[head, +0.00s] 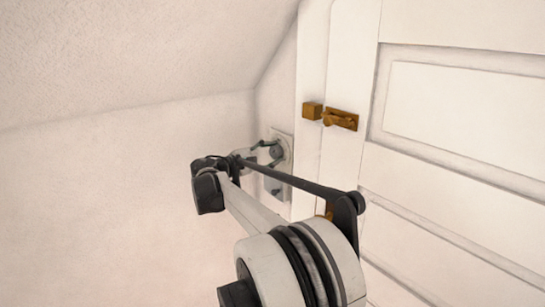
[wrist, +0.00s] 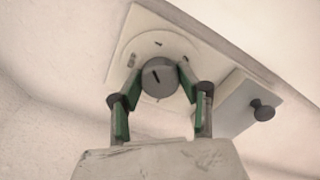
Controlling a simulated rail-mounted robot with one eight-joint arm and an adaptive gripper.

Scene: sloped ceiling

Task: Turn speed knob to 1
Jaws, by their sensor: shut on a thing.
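The speed knob (wrist: 159,78) is a round grey dial with a dark pointer mark, on a pale wall plate (wrist: 122,62) with a round backing and small marks around it. In the wrist view my gripper (wrist: 160,76) has its two green-padded fingers on either side of the knob, shut on it. In the head view the knob (head: 277,152) shows on the plate (head: 284,138) beside the door frame, with my gripper (head: 272,152) at it. The fingertips are small there. The numbers on the dial are too blurred to read.
A second small dark knob (wrist: 263,110) sits on a lower plate section. To the right in the head view is a white panelled door (head: 460,110) with a brass latch (head: 341,119). A sloped ceiling (head: 130,55) hangs over the left side.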

